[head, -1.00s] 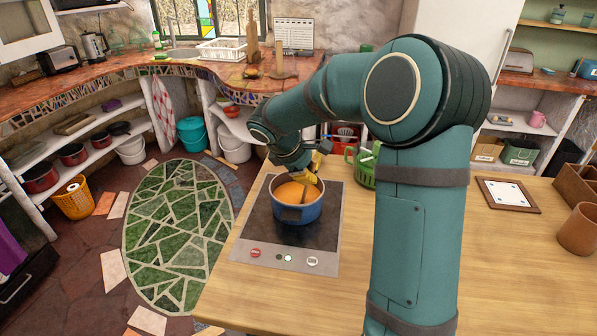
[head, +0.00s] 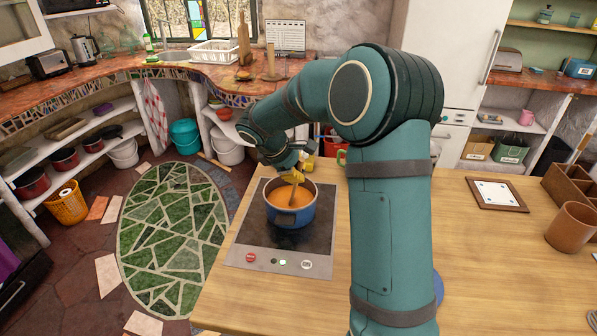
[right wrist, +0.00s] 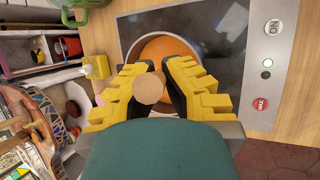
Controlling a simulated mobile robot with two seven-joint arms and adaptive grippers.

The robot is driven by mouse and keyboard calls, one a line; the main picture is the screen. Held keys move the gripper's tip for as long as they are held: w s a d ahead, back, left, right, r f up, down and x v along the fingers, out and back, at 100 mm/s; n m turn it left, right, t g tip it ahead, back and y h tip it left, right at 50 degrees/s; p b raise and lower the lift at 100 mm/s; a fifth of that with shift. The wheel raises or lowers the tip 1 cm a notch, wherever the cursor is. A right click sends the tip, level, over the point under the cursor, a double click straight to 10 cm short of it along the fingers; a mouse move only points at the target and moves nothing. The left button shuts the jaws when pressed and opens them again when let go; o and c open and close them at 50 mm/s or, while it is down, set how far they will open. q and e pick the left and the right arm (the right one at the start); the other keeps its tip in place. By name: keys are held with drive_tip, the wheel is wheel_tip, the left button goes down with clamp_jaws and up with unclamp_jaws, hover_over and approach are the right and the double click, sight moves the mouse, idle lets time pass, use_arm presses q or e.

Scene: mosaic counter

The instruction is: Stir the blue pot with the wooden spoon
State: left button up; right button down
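The blue pot (head: 291,217) stands on the dark cooktop (head: 262,237) and holds orange soup (head: 283,197). The wooden spoon (head: 294,193) dips into the soup, its lower end hidden. My right gripper (head: 292,177) is above the pot's far side. In the right wrist view, its yellow fingers (right wrist: 163,72) close around the spoon's handle, whose round end (right wrist: 148,89) faces the camera. The soup (right wrist: 165,50) shows beyond the fingertips. My left gripper is not in view.
The cooktop's front panel has a red button (head: 250,257) and a lit green light (head: 283,263). A framed board (head: 496,194), a brown cup (head: 572,227) and a wooden box (head: 572,185) are at right on the table. My right arm hides part of the tabletop.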

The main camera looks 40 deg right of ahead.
sight(299, 165)
drive_tip(key=shift+r, duration=0.15)
drive_tip(key=shift+s+a+r+p, duration=0.1)
drive_tip(key=shift+s+r+p, duration=0.15)
drive_tip(key=shift+r+p, duration=0.35)
drive_tip(key=shift+s+a+r+p, duration=0.1)
drive_tip(key=shift+s+r+p, duration=0.2)
drive_tip(key=shift+r, duration=0.4)
wheel_tip(299, 165, up, 6)
drive_tip(key=s+a+p, duration=0.1)
drive_tip(key=s+p, duration=0.1)
drive_tip(key=p, duration=0.2)
drive_tip(key=shift+s+r, duration=0.15)
drive_tip(key=shift+s, duration=0.05)
drive_tip(key=shift+r+p, duration=0.1)
drive_tip(key=shift+p, duration=0.2)
wheel_tip(299, 165, up, 4)
drive_tip(key=p, duration=0.3)
drive_tip(key=shift+f, duration=0.2)
